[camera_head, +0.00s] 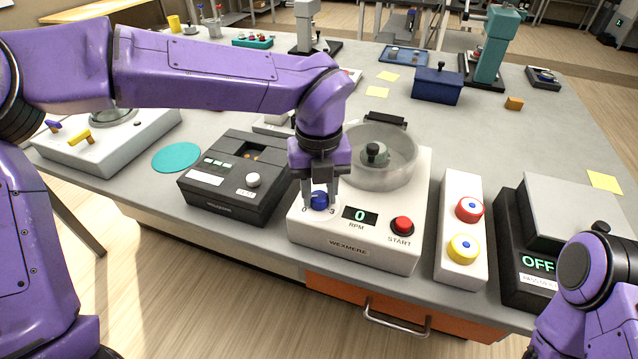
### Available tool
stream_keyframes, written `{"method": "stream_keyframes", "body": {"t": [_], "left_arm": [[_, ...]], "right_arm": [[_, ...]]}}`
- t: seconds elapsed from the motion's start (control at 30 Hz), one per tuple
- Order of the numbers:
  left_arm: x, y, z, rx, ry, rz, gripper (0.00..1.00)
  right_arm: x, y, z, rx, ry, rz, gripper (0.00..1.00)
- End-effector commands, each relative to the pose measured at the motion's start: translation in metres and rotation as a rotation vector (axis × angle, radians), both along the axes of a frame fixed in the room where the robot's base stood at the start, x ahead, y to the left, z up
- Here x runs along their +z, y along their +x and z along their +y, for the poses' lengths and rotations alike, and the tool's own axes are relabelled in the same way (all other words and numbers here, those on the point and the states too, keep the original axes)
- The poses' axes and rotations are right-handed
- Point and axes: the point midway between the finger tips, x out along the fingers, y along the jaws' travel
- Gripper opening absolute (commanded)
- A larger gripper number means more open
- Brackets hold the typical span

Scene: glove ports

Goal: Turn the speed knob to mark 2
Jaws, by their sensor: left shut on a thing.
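The speed knob (319,201) is a blue dial on the sloped front of a white machine (347,249) labelled WEXMERE. Marks 0 and 3 show beside the knob; the other marks and its pointer are hard to make out. My left gripper (320,198) comes down from above and is shut on the knob, with a finger on each side. The display (360,216) right of the knob reads 0 RPM. A red START button (402,225) sits further right. My right arm shows at the lower right, but its gripper is out of view.
A clear round bowl (383,160) sits on top of the machine, behind the knob. A dark grey device (229,178) stands close on the left. A white box with red and yellow buttons (461,232) and a black scale reading OFF (515,250) stand on the right.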

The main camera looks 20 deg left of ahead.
Motion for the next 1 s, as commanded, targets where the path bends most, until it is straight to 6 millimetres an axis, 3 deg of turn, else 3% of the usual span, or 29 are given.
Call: {"method": "stream_keyframes", "body": {"t": [1.0], "left_arm": [[0.008,0.0,0.0,-0.964,-0.002,-0.001,0.05]], "right_arm": [[0.116,0.0,0.0,0.0,0.0,0.0,0.0]]}}
